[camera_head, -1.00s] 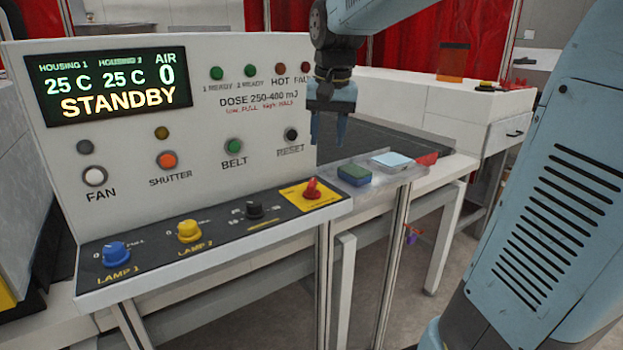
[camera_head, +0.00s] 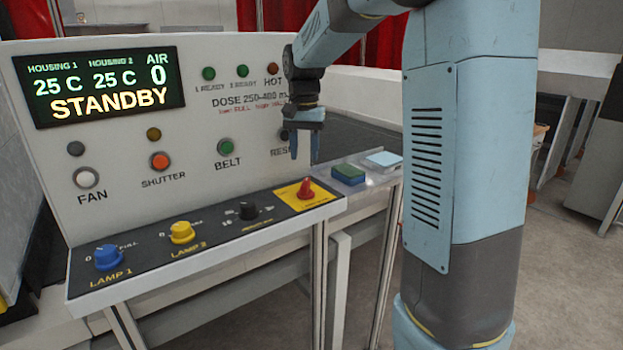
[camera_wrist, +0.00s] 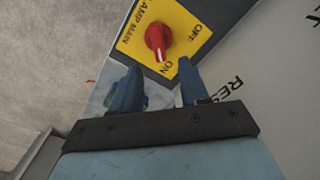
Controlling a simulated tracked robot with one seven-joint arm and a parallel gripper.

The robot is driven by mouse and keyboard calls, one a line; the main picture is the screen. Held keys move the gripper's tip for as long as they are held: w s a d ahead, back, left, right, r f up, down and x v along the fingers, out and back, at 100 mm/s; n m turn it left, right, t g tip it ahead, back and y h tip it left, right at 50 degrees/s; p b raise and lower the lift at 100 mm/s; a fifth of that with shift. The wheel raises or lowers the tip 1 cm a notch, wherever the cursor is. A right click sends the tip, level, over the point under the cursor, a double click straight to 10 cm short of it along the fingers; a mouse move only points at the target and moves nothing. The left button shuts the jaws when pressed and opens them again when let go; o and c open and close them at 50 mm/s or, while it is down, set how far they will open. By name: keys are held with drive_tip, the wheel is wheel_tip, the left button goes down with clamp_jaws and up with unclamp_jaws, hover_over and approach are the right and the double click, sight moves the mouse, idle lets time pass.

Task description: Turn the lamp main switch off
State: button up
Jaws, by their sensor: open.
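The lamp main switch is a red knob (camera_head: 306,189) on a yellow plate (camera_head: 288,194) at the right end of the sloped console shelf. In the wrist view the red knob (camera_wrist: 158,38) has a white mark on the side facing the ON label; OFF is printed to the right on the yellow plate. My gripper (camera_head: 304,156) points down above the knob and appears apart from it. In the wrist view my gripper (camera_wrist: 158,78) is open, its two blue fingers apart with nothing between them, and the knob lies beyond the fingertips.
The shelf also carries a blue LAMP 1 knob (camera_head: 108,257), a yellow LAMP 2 knob (camera_head: 182,232) and a black knob (camera_head: 249,210). The upright panel behind has a STANDBY display (camera_head: 101,86) and several buttons. Green and blue blocks (camera_head: 348,173) sit right of the console.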

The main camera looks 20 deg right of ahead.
sight(305, 181)
wheel_tip(305, 181, down, 8)
drive_tip(key=shift+f, duration=0.2)
idle(0.3)
